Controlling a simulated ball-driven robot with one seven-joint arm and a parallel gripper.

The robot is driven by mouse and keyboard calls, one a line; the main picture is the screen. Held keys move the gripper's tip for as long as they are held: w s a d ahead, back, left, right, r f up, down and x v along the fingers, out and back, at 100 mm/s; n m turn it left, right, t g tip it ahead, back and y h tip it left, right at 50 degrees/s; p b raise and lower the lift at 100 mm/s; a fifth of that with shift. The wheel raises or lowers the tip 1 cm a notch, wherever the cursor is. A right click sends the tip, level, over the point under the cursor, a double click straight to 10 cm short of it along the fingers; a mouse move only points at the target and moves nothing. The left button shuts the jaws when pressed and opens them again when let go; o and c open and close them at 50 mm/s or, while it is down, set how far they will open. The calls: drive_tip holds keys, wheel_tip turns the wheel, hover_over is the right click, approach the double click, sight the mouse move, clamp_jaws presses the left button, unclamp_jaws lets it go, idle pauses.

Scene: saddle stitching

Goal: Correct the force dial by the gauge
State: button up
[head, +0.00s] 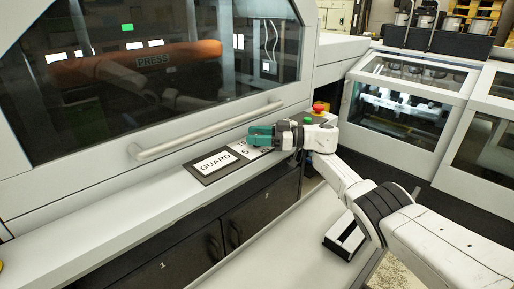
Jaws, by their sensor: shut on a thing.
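My gripper (257,136), with teal fingers, is at the ledge in front of the press and is shut on the force dial. The fingers and wrist hide the dial itself. A white scale plate (246,153) with a 5 on it shows just below the fingers, partly covered. No gauge needle or reading can be made out in this view. The orange roller (137,65) marked PRESS sits behind the large dark window, with a small green light (127,27) above it.
A GUARD plate (213,163) lies on the ledge left of the scale plate. A long guard handle (205,131) runs close above it. A red emergency button (319,108) and a green button (307,120) stand beside my wrist. Dark cabinet doors (165,262) are below.

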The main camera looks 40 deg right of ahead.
drive_tip(key=shift+n+g+y+b, duration=0.4)
drive_tip(key=shift+g+b, duration=0.1)
drive_tip(key=shift+b, duration=0.4)
drive_tip(key=o, duration=1)
drive_tip(key=shift+c, duration=0.2)
drive_tip(key=b+v, duration=0.1)
drive_tip(key=v, duration=0.9)
drive_tip(key=shift+s+d+b, duration=0.25)
drive_tip(key=shift+d+b, duration=0.05)
drive_tip(key=shift+d, duration=0.05)
